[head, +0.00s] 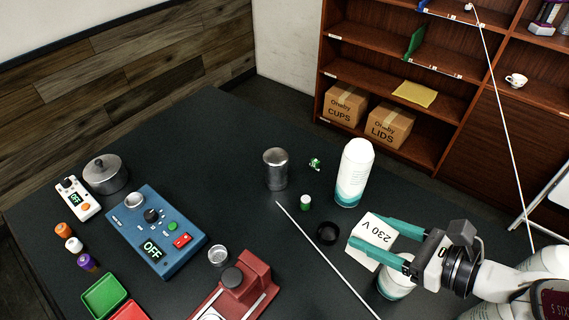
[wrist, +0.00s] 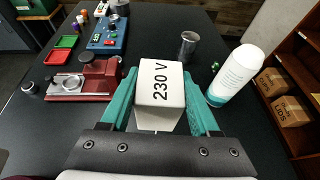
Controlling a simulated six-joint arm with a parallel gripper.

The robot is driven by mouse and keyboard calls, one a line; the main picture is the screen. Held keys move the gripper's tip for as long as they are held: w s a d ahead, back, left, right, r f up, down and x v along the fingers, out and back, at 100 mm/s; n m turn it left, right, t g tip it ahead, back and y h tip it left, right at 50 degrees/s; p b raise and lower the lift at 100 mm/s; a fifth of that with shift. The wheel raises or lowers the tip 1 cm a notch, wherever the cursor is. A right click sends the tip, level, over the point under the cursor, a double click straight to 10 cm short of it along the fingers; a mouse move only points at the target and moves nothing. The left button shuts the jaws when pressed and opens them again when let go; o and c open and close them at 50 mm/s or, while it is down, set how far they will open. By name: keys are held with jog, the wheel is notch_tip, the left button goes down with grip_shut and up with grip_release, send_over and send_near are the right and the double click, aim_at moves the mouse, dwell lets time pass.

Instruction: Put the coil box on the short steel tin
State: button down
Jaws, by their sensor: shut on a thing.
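The coil box is a white box marked "230 V" (head: 375,238), also in the wrist view (wrist: 160,85). My gripper (head: 378,232) has its teal fingers on two sides of the box and holds it, apparently above the table. A steel tin (head: 276,168) stands on the table, left of and beyond the box; it also shows in the wrist view (wrist: 188,46). A smaller, lower steel cup (head: 218,256) stands near the red device. I cannot tell for certain which is the short one. Nothing is seen on top of the taller tin.
A white-and-teal bottle (head: 354,172) stands beyond my gripper, right of the steel tin. A thin pale rod (head: 325,257), a black ring (head: 327,233) and a small green-and-white jar (head: 306,202) lie between. A red device (head: 235,290) and blue control box (head: 155,230) are left.

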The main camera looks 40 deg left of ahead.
notch_tip(320, 180, up, 9)
jog(key=shift+w+a+r, duration=0.1)
jog(key=shift+w+r, duration=0.05)
jog(key=shift+r, duration=0.05)
jog(key=w+a+m+t, duration=0.1)
jog(key=w+a, duration=0.8)
jog(key=w, duration=0.2)
jog(key=m+t+h, duration=0.1)
jog(key=m+t, duration=0.1)
jog(key=t, duration=0.1)
send_over(276, 155)
notch_tip(276, 155, down, 12)
notch_tip(276, 155, down, 4)
jog(key=shift+f, duration=0.1)
